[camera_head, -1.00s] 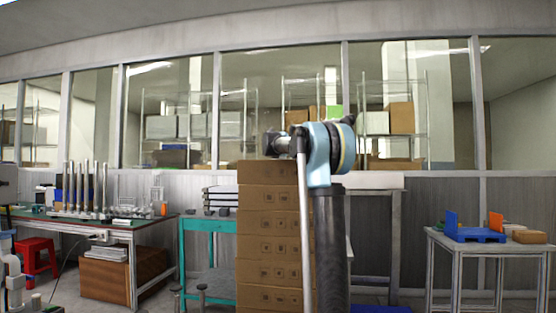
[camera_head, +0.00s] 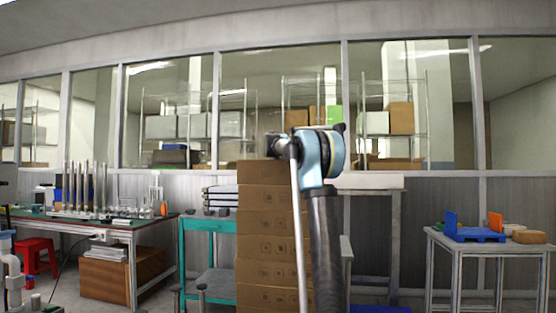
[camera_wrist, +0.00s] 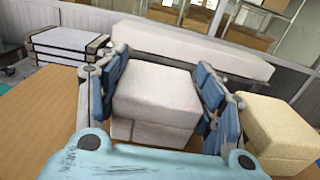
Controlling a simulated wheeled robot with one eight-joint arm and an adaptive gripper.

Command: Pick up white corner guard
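In the wrist view, the white corner guard (camera_wrist: 155,92) is a pale, blocky piece with a flat top and a lower step under it. It rests on a brown cardboard surface. My gripper (camera_wrist: 160,85) has its blue-padded fingers spread, one on each side of the white piece. The pads are very close to its sides; I cannot tell if they touch. The right pad hides part of its right side. In the head view, my arm stands before the cardboard box stack (camera_head: 265,230); my gripper and the white piece cannot be made out there.
A yellowish foam block (camera_wrist: 282,125) stands just right of my right finger. A long white bar (camera_wrist: 190,45) lies behind, and stacked white and black cases (camera_wrist: 65,45) are at the back left. A teal cart (camera_head: 210,285) is left of the boxes.

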